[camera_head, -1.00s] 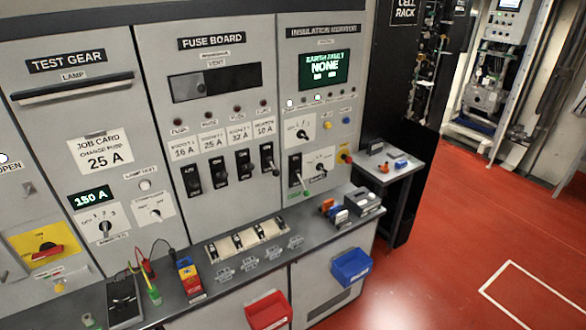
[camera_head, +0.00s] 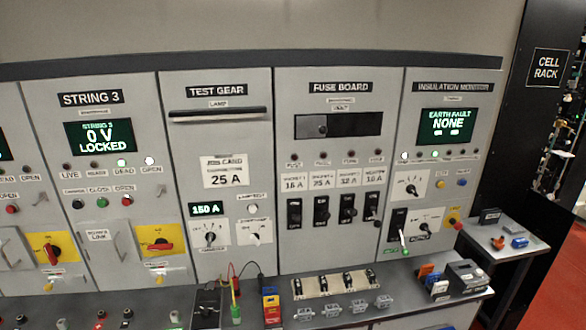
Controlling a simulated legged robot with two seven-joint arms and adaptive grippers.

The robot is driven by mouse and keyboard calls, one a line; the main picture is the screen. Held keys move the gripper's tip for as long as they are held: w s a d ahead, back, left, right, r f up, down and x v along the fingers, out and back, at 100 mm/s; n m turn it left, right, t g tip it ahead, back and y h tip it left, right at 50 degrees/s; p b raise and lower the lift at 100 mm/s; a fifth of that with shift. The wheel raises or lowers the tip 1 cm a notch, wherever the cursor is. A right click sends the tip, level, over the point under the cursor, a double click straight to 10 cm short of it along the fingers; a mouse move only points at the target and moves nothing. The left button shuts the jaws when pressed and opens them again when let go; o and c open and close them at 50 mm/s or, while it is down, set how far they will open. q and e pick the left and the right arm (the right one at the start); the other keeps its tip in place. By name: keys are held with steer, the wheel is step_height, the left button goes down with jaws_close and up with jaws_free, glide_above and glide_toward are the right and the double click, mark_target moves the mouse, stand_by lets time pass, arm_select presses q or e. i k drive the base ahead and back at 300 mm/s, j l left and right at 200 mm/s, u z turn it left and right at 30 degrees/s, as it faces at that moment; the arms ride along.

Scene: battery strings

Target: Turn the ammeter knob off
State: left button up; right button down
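The ammeter knob (camera_head: 210,238) is a dark rotary knob with a pale pointer on a white plate, low on the TEST GEAR panel (camera_head: 182,150). The pointer looks close to upright, but the position marks are too small to read. The green display (camera_head: 206,209) just above it reads 150 A. To its right is another white plate with a smaller knob (camera_head: 256,237). Neither of my grippers is in view.
A bench (camera_head: 400,284) runs below the panels. The STRING 3 panel (camera_head: 94,190) stands to the left. A small side table (camera_head: 515,249) stands at right.

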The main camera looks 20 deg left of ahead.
mark_target(211, 237)
steer(key=u, duration=1.4)
